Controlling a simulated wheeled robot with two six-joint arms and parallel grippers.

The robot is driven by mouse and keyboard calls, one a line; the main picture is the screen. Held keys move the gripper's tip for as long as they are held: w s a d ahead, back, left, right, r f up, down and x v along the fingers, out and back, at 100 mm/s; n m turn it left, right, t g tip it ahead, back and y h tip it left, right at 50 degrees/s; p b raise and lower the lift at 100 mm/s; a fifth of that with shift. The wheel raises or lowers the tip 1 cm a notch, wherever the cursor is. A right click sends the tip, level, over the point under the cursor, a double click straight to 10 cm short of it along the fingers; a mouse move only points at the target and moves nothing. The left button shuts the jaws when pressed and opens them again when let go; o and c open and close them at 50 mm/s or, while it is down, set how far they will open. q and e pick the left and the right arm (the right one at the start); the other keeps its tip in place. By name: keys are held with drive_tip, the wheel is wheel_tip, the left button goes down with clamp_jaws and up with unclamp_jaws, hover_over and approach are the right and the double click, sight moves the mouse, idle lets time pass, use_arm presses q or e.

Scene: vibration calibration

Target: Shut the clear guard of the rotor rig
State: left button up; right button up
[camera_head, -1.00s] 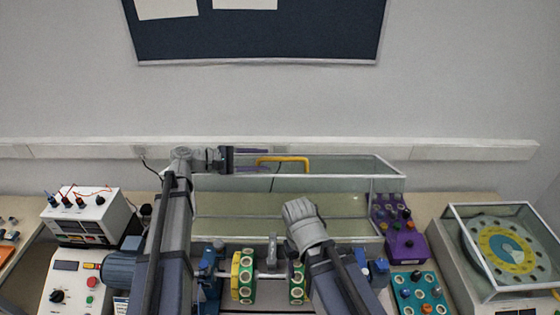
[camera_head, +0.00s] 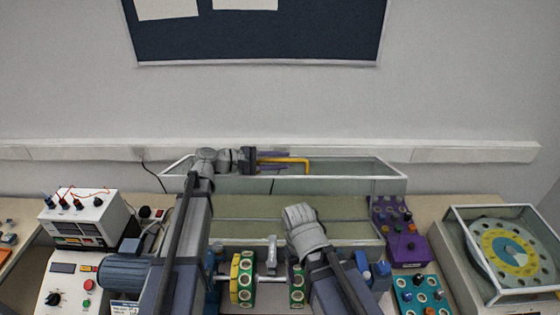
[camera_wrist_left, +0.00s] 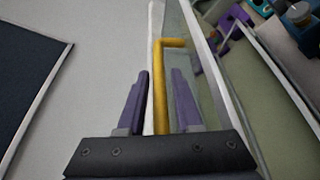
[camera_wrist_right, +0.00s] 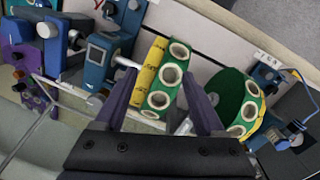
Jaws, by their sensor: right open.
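The clear guard (camera_head: 362,178) of the rotor rig stands raised behind the rig, a see-through panel box with a white frame. A yellow handle (camera_head: 304,161) is on its upper edge. My left gripper (camera_head: 284,160) is at the handle, its purple fingers open on either side of the yellow bar (camera_wrist_left: 161,100) with gaps showing in the left wrist view. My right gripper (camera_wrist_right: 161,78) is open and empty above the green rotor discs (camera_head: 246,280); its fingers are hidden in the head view. A disc also shows between the fingers in the right wrist view (camera_wrist_right: 164,80).
A purple box with knobs (camera_head: 405,248) and a teal tray (camera_head: 410,302) stand right of the rig. A clear-lidded disc unit (camera_head: 500,250) is farther right. A white power supply (camera_head: 85,225) and control box (camera_head: 66,288) stand left. The wall is close behind.

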use_arm(q)
clamp_jaws()
idle(1.1)
